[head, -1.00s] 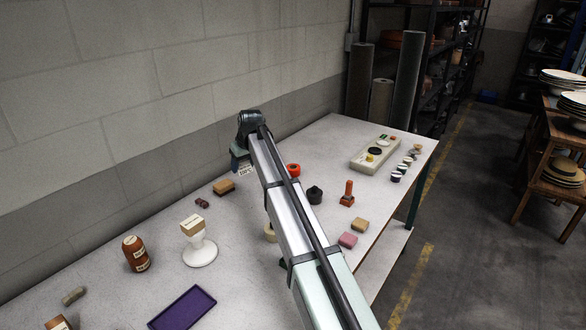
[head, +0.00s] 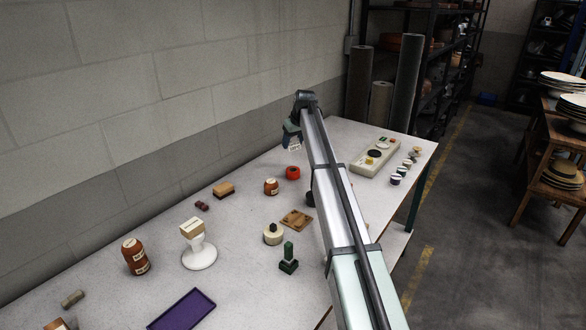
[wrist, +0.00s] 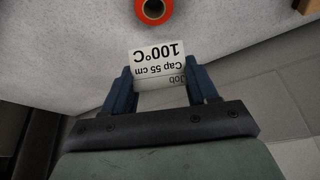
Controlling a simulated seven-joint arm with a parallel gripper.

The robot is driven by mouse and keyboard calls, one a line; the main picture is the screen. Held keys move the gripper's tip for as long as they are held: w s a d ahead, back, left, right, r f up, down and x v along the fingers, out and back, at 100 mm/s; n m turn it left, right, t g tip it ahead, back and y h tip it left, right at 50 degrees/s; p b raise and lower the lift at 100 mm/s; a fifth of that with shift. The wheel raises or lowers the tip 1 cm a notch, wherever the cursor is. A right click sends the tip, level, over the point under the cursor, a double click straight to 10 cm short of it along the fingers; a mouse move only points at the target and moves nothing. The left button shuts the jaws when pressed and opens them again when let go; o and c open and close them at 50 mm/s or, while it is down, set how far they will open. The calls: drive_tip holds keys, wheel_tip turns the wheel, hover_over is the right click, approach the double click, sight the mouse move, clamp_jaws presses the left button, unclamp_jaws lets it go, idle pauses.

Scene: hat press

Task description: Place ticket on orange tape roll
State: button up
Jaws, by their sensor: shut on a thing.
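The ticket (wrist: 157,66) is a small white card with black print, "Job", "Cap 55 cm" and "100°C", upside down in the wrist view. My gripper (wrist: 160,82) is shut on it, with blue fingers at its two sides. In the head view my gripper (head: 291,138) is above the far part of the table, with the ticket (head: 294,145) small below it. The orange tape roll (head: 292,172) lies on the table just below the gripper in this view. The roll also shows in the wrist view (wrist: 154,10), cut by the top edge, beyond the ticket and apart from it.
A brown jar (head: 271,187) and a wooden block with a brush-like top (head: 223,189) stand left of the roll. A pale control panel (head: 375,157) lies to the right. The wall (head: 150,100) runs behind the table. My arm hides part of the table.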

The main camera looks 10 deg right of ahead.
sight(291, 168)
drive_tip(key=shift+f, duration=4.8)
drive_tip(key=shift+f, duration=0.1)
drive_tip(key=o, duration=1)
drive_tip(key=v, duration=1.2)
drive_tip(key=shift+s, duration=0.1)
